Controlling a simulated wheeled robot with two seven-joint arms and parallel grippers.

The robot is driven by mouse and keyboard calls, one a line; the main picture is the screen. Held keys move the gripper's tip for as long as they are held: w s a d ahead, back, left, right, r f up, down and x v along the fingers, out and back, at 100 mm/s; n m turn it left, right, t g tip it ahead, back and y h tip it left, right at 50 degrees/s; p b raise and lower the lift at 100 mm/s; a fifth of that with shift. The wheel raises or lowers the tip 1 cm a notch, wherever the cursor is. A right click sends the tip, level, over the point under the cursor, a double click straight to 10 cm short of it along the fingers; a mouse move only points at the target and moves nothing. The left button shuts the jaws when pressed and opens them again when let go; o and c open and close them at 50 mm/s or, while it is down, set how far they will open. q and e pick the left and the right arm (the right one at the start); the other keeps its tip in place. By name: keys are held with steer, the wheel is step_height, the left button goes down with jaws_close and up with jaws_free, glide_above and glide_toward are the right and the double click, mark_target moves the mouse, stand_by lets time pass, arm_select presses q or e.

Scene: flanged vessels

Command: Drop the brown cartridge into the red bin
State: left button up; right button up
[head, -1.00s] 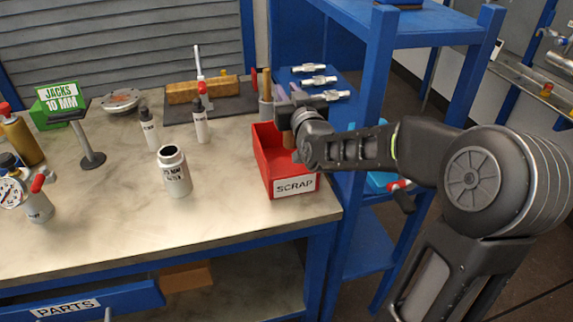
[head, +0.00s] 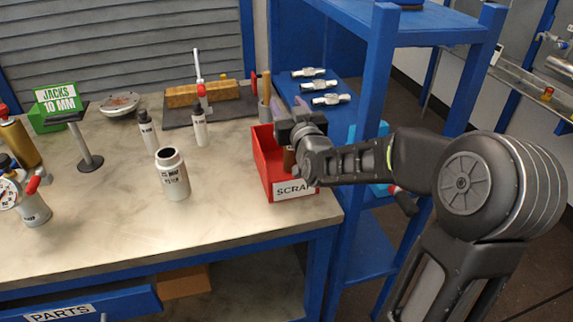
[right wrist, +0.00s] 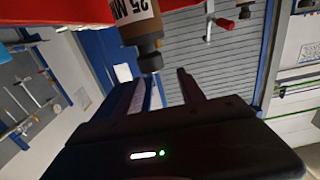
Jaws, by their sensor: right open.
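The red bin (head: 265,165), labelled SCRAP, stands at the right front of the workbench. The brown cartridge (head: 289,160) shows partly at the bin's right side, below my right gripper (head: 289,113) and partly hidden by my arm. My left gripper is not in view.
A white labelled jar (head: 173,175) stands left of the bin, with small bottles (head: 199,127) behind it. A blue shelf rack (head: 365,110) with metal fittings (head: 325,86) is close on the right. The bench front (head: 190,222) is clear.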

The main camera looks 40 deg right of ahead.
steer(key=v, duration=0.7)
steer(key=shift+s+a+b, duration=0.15)
steer(key=shift+s+b, duration=0.15)
steer(key=shift+s, duration=0.1)
stand_by(0.6)
